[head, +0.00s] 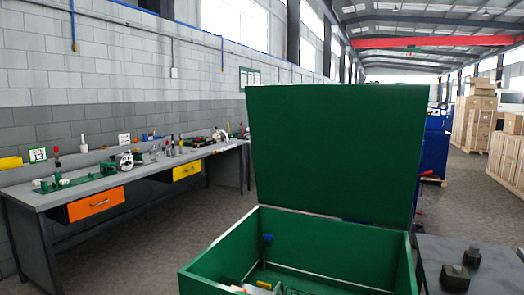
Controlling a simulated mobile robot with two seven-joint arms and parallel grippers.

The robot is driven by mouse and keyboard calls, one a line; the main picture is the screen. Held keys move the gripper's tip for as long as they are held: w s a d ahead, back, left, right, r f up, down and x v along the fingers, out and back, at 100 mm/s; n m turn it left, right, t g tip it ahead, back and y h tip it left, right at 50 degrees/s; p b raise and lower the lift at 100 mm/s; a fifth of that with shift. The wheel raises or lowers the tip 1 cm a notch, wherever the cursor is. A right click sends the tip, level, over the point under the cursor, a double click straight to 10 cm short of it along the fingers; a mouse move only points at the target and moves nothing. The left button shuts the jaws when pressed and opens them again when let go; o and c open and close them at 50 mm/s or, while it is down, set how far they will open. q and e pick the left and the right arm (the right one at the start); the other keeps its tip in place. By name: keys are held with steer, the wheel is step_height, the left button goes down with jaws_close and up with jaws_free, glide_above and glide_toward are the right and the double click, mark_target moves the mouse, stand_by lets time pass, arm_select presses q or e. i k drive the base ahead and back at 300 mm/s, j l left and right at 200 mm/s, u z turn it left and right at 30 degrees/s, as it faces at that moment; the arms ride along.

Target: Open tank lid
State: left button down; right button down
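The green tank (215,262) stands close in front of me at the lower middle of the head view. Its green lid (335,150) stands raised, nearly upright, at the tank's back edge, and the tank is open at the top. Inside I see a small blue-topped piece (267,239) at the left wall and some white, red and yellow items (262,286) at the bottom edge, partly cut off. Neither of my grippers shows in this view.
A grey workbench (60,199) with an orange drawer (95,204), a yellow drawer (187,170) and several tools runs along the left wall. A dark table (436,258) with two small dark blocks adjoins at right. Stacked boxes (478,110) stand far right. Floor between bench and tank is clear.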

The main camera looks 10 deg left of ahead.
mark_target(349, 152)
steer(key=k+z, duration=0.3)
steer(key=k+l+z, duration=0.1)
steer(key=z, duration=0.2)
steer(key=k+z, duration=0.1)
steer(key=z, duration=2.5)
steer(key=k+j+z, duration=0.4)
steer(key=z, duration=0.15)
steer(key=k+j, duration=0.5)
steer(key=k, duration=0.15)
steer(key=k+j, duration=0.45)
steer(key=k, duration=0.15)
steer(key=k+j, duration=0.5)
steer(key=k, duration=0.15)
steer(key=k+j, duration=0.5)
steer(key=k, duration=0.15)
